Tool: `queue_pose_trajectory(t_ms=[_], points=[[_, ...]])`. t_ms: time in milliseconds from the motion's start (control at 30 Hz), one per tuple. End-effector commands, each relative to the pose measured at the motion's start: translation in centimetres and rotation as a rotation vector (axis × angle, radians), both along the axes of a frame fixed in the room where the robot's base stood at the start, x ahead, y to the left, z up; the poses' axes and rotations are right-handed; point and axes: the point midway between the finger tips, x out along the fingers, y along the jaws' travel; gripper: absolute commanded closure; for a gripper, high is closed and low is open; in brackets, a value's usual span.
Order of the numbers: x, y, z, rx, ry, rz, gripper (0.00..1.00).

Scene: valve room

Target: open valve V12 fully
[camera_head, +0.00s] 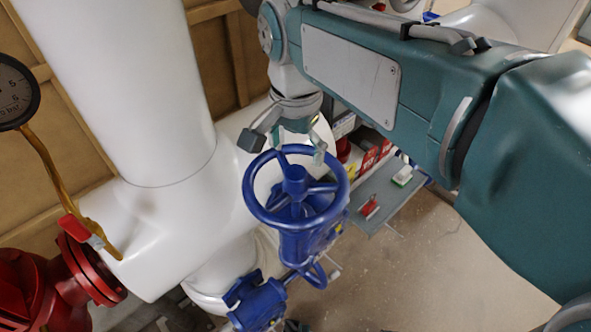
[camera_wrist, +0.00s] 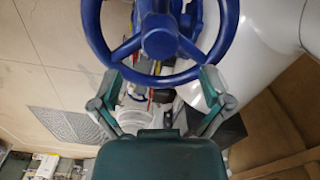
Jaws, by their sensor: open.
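A blue valve handwheel (camera_head: 296,188) with spokes and a round hub sits on a blue valve body (camera_head: 310,243) in the head view. No V12 label can be read. My gripper (camera_head: 290,146) is at the far rim of the wheel, its fingers spread. In the wrist view the handwheel (camera_wrist: 160,42) fills the top middle. My gripper (camera_wrist: 160,90) shows there with one finger on each side, below the lower rim. The fingertips appear close to the rim; whether they touch it I cannot tell. Nothing is held between them.
Thick white pipes (camera_head: 130,85) stand left of and behind the wheel. A pressure gauge (camera_head: 15,92) and a red flange (camera_head: 88,262) are at the left. A grey shelf (camera_head: 385,200) with small items is behind the wheel. Bare floor (camera_head: 430,260) lies to the right.

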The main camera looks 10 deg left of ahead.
Motion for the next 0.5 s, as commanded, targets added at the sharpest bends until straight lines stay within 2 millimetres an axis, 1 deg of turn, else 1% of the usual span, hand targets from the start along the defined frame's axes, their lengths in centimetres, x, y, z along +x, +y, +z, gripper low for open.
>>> queue_pose_trajectory(t_ms=[300, 500], points=[[0.00, 0.00, 0.00, 0.000, 0.000, -0.128, 0.03], [0.00, 0.00, -0.06, 0.000, 0.000, -0.126, 0.03]])
